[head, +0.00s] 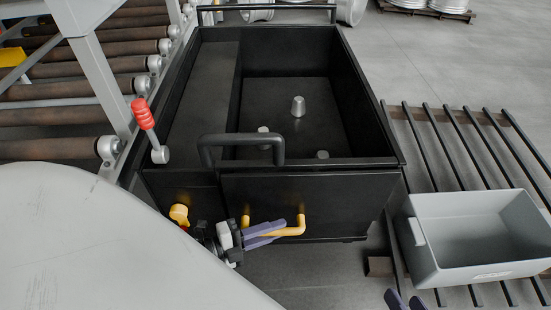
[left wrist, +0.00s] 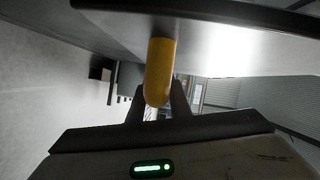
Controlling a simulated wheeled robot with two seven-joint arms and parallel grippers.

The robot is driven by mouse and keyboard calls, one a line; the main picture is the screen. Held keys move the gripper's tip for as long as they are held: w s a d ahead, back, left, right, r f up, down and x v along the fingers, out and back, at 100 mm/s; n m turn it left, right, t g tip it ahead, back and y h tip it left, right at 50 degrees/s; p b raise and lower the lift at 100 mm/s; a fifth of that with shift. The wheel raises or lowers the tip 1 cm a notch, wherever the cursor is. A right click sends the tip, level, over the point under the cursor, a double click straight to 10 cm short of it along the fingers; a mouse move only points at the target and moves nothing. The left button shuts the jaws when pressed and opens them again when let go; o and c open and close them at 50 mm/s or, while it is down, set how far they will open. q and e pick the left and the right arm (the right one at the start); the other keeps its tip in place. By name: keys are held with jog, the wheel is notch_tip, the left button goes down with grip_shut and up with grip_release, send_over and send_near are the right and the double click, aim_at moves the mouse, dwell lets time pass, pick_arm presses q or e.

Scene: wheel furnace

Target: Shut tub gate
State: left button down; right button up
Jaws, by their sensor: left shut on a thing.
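The black tub (head: 290,90) stands open-topped in the middle of the head view. Its gate (head: 350,190) is the dark front panel at the right of the front side, upright and close to the tub's front. I cannot tell whether a small gap is there. A yellow bar handle (head: 290,231) sticks out of the gate. My left gripper (head: 268,234) is shut on this handle; in the left wrist view the yellow handle (left wrist: 160,72) lies between the two dark fingers. My right gripper (head: 405,300) shows only its fingertips at the bottom edge, apart and empty.
A black loop handle (head: 240,140) rises at the tub's front rim. A red-gripped lever (head: 144,114) and a yellow knob (head: 179,214) sit at the left. A roller conveyor (head: 80,90) runs along the left. A grey bin (head: 480,235) sits on a slatted rack at right.

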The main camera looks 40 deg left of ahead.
pick_arm(q)
jog(key=shift+w+a, duration=0.1)
jog(key=shift+a, duration=0.05)
pick_arm(e)
jog(key=shift+w+r, duration=0.1)
jog(key=shift+r, duration=0.1)
pick_arm(q)
jog(key=c, duration=1.6)
grip_release()
jog(key=shift+c, duration=0.2)
pick_arm(e)
jog(key=shift+f, duration=0.1)
